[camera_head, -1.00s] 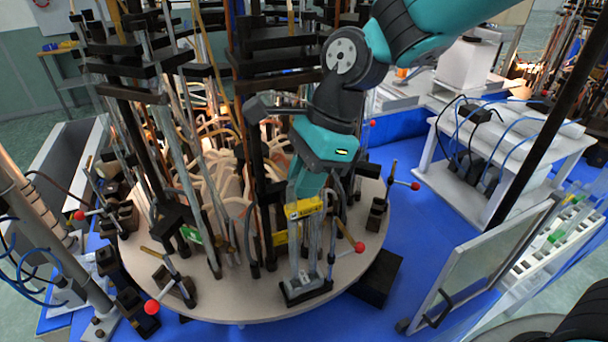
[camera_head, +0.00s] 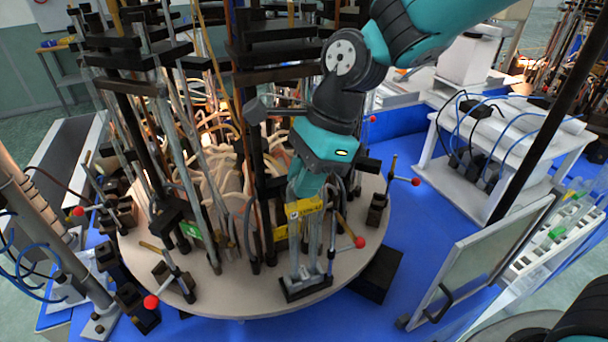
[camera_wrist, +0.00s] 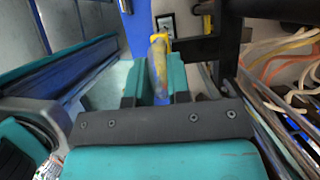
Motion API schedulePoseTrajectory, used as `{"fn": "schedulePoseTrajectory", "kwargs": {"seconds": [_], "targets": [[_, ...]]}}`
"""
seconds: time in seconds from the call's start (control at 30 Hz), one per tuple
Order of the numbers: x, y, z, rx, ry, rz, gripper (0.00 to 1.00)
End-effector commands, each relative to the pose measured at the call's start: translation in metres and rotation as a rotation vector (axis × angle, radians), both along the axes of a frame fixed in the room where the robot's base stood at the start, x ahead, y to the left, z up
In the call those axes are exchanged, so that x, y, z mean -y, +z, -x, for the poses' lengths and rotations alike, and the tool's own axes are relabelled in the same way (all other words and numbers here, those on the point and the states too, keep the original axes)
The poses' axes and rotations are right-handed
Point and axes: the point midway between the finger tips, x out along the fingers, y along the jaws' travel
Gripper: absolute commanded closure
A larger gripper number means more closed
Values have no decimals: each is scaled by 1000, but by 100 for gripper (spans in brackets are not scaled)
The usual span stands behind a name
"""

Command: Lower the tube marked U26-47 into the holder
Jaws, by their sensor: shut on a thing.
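A clear tube with a yellow label (camera_head: 305,207) stands upright over the front of the round carousel. Its marking is too small to read. My gripper (camera_head: 306,188) is shut on its upper part, just above the label. In the wrist view the tube (camera_wrist: 159,62) lies between the teal fingers of my gripper (camera_wrist: 155,88). The holder (camera_head: 308,290) has a dark base at the carousel's front rim, directly below the tube. Clear upright parts overlap above the base, so I cannot tell how far the tube's lower end is inside.
Dark posts, clamps and hoses crowd the carousel (camera_head: 235,300) left of and behind my gripper. Red-knobbed clamps (camera_head: 360,242) stand close on the right. A framed panel (camera_head: 480,265) and a white rack (camera_head: 550,250) stand right. Blue floor (camera_head: 420,215) is clear between.

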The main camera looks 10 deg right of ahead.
Motion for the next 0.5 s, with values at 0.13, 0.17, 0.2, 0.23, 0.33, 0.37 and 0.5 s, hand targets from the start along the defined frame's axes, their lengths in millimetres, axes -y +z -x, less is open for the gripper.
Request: {"fn": "schedulePoseTrajectory", "kwargs": {"seconds": [0.13, 0.17, 0.2, 0.23, 0.33, 0.37, 0.5], "targets": [[0, -4, 0, 0, 0, 0, 100], [0, -5, 0, 0, 0, 0, 100], [0, -6, 0, 0, 0, 0, 100], [0, -6, 0, 0, 0, 0, 100], [0, -8, 0, 0, 0, 0, 100], [0, -9, 0, 0, 0, 0, 100], [0, -12, 0, 0, 0, 0, 100]]}}
